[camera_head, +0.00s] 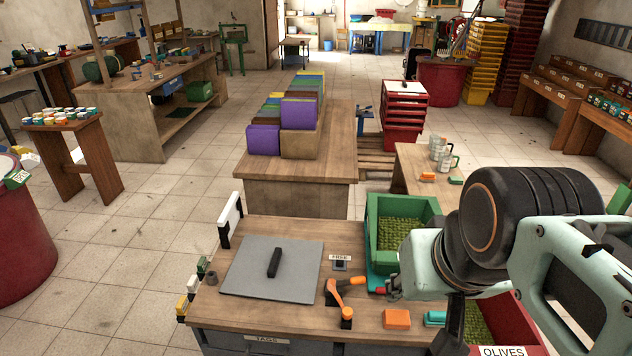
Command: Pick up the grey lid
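The grey lid (245,277) is a flat square plate with a black bar handle (274,262) standing up from its middle. It lies flat on the left half of the wooden worktable (215,318) in front of me, with nothing on top of it. My arm comes in from the right, and the dark part at its end, my gripper (455,325), hangs down at the bottom edge. It is well to the right of the lid and apart from it. Its fingertips are not clear, so I cannot see whether it is open.
Right of the lid are an orange-handled tool (341,297), an orange block (397,318) and a small FREE sign (340,258). A green crate (376,235) of olives stands at the table's back right. A white upright panel (230,218) stands at the back left corner.

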